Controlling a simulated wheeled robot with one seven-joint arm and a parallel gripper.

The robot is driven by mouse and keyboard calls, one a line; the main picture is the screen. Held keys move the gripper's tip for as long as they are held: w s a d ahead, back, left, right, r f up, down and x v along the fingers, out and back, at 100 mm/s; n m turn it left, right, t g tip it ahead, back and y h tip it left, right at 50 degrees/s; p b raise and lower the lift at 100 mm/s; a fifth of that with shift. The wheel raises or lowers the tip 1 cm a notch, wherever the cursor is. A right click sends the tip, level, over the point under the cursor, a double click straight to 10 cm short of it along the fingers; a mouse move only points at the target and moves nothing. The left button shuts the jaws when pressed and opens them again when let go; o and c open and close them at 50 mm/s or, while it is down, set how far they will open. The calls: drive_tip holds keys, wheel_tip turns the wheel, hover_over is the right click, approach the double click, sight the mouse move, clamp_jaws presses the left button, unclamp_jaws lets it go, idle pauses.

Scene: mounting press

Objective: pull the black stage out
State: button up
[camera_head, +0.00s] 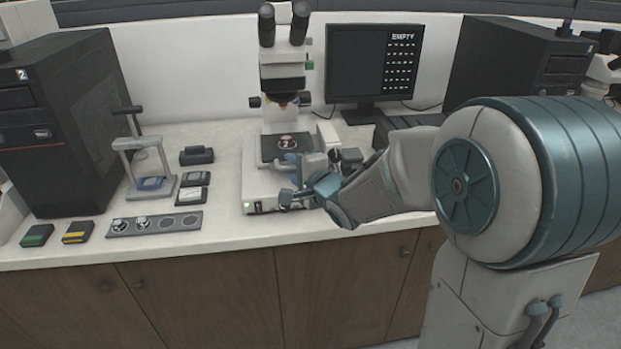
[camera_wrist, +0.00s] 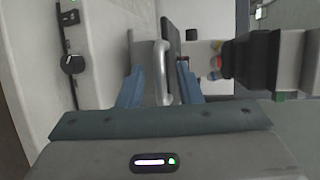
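The black stage (camera_head: 270,153) lies on the white microscope base under the lens, with a small round piece on top. The wrist view shows the stage edge-on (camera_wrist: 171,38), with a silver bar handle (camera_wrist: 162,72) at its front. My gripper (camera_head: 288,178) is at the front of the microscope. In the wrist view its two blue fingers (camera_wrist: 160,91) stand apart, one on each side of the handle, with gaps visible. The handle is mostly hidden by my gripper in the head view.
The microscope (camera_head: 282,72) rises above the stage, its eyepieces at the top. A monitor (camera_head: 355,62) stands behind to the right. A small hand press (camera_head: 143,160), a grey holder strip (camera_head: 154,223) and black blocks lie left. The counter's front edge is clear.

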drive_tip(key=b+v, duration=0.1)
drive_tip(key=v, duration=1.1)
drive_tip(key=shift+s, duration=0.35)
drive_tip(key=shift+d, duration=0.1)
drive_tip(key=s+d+f+n+g+h+p, duration=0.2)
drive_tip(key=s+d+n+g+h, duration=0.15)
drive_tip(key=d+h, duration=0.55)
drive_tip(key=s+a+f+n+g+y+p, duration=0.1)
drive_tip(key=s+n+g+p, duration=0.1)
drive_tip(key=s+n+g, duration=0.5)
drive_tip(key=s+n, duration=0.2)
drive_tip(key=s, duration=0.4)
drive_tip(key=shift+s+a+f+n+y, duration=0.25)
drive_tip(key=shift+s+f+n+y, duration=0.05)
drive_tip(key=shift+f+n, duration=0.1)
